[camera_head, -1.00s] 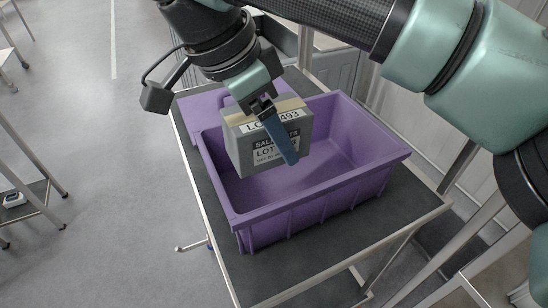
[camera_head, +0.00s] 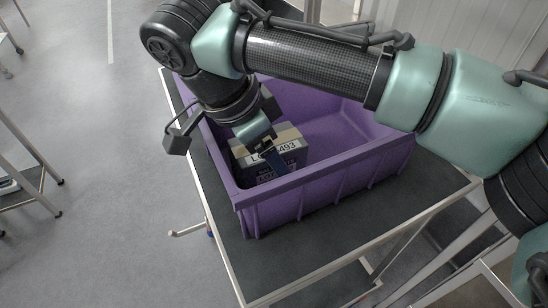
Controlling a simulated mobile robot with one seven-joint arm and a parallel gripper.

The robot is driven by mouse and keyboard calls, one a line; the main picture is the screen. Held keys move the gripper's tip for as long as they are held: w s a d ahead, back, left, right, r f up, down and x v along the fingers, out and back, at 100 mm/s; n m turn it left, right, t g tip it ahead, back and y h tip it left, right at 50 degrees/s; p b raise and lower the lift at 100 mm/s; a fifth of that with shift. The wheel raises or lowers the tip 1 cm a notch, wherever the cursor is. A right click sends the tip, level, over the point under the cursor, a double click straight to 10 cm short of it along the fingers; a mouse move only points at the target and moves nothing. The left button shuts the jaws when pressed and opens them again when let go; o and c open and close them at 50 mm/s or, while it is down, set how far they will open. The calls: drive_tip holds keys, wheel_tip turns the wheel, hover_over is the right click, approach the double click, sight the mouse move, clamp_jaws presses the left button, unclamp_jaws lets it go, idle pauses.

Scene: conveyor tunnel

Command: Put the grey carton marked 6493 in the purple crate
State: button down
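The grey carton (camera_head: 293,151) has a tan tape strip and a white label ending in 493; its first digit is hidden. It is inside the purple crate (camera_head: 330,194), low down near the left end and front wall. The front wall hides its lower part, so I cannot tell if it touches the floor of the crate. My gripper (camera_head: 272,155) points down over the carton, with a blue finger against its near labelled face. The far finger is hidden behind the carton. The gripper appears shut on the carton.
The crate stands on a dark-topped trolley (camera_head: 335,239) with a pale metal rim. My arm crosses above the crate and hides its back part. Grey floor (camera_head: 100,190) lies open to the left. A metal-framed table (camera_head: 30,180) stands at the far left edge.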

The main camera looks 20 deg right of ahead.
drive_tip(key=shift+f, duration=0.25)
unclamp_jaws()
drive_tip(key=p+v, duration=0.2)
drive_tip(key=v, duration=1)
drive_tip(key=shift+r+p, duration=0.1)
drive_tip(key=shift+p, duration=0.25)
